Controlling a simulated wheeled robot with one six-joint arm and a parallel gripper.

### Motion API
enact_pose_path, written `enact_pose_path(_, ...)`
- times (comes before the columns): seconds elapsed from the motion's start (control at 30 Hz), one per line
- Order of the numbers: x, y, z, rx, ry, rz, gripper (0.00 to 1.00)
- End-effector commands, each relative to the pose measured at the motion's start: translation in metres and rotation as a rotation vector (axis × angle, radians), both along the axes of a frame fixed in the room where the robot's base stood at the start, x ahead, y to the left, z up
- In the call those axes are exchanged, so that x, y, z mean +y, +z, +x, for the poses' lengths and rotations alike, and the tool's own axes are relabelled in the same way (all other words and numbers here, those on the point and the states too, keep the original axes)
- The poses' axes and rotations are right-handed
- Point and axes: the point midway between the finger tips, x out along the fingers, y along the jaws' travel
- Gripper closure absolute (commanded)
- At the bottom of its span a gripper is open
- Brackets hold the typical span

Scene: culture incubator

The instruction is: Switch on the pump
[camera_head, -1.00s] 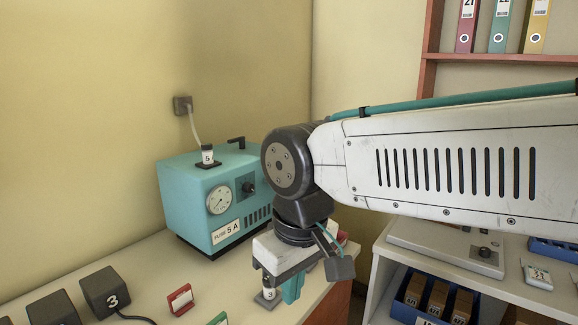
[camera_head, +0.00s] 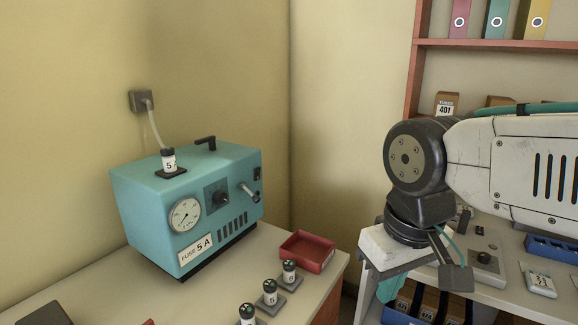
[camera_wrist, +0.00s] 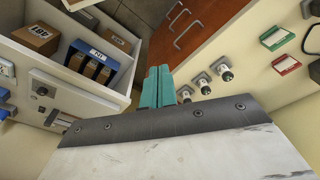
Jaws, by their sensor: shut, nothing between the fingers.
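The pump (camera_head: 190,205) is a teal box on the bench at the left of the head view. Its front has a round gauge (camera_head: 185,215), a dark knob (camera_head: 217,196), a "FUSE 5 A" label, a metal spout and a small dark switch (camera_head: 257,173) at the upper right edge. Whether the switch is on is too small to tell. A fuse marked 5 (camera_head: 168,160) stands upright in a holder on top. My gripper (camera_head: 388,290) is to the right of the pump, well apart from it and past the bench edge. Its teal fingers (camera_wrist: 158,87) are together and empty in the wrist view.
Several small capped fuses (camera_head: 269,291) stand in holders along the bench's front, near a red tray (camera_head: 307,251). A white shelf unit with boxes (camera_wrist: 92,62) stands right of the bench. A cord runs from the pump to a wall socket (camera_head: 142,101).

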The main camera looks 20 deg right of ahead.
Motion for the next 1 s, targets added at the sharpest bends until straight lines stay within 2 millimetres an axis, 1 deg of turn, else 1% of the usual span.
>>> enact_pose_path(0.2,0.0,0.0,0.0,0.0,0.0,0.001,1.0)
enact_pose_path(0.27,0.001,0.001,0.004,-0.002,-0.006,0.01,1.0)
enact_pose_path(0.37,0.008,0.008,0.02,-0.009,-0.035,0.059,1.0)
enact_pose_path(0.43,0.016,0.016,0.045,-0.025,-0.077,0.124,1.0)
enact_pose_path(0.47,0.019,0.02,0.058,-0.034,-0.102,0.159,1.0)
enact_pose_path(0.57,0.029,0.036,0.115,-0.072,-0.209,0.296,1.0)
enact_pose_path(0.6,0.03,0.042,0.141,-0.091,-0.261,0.354,1.0)
enact_pose_path(0.67,0.03,0.05,0.182,-0.122,-0.34,0.44,1.0)
enact_pose_path(0.7,0.028,0.054,0.209,-0.142,-0.396,0.493,1.0)
enact_pose_path(0.77,0.021,0.059,0.248,-0.173,-0.479,0.569,1.0)
enact_pose_path(0.8,0.015,0.061,0.272,-0.193,-0.533,0.615,1.0)
enact_pose_path(0.9,-0.003,0.063,0.324,-0.237,-0.654,0.709,1.0)
enact_pose_path(1.0,-0.019,0.062,0.361,-0.27,-0.746,0.776,1.0)
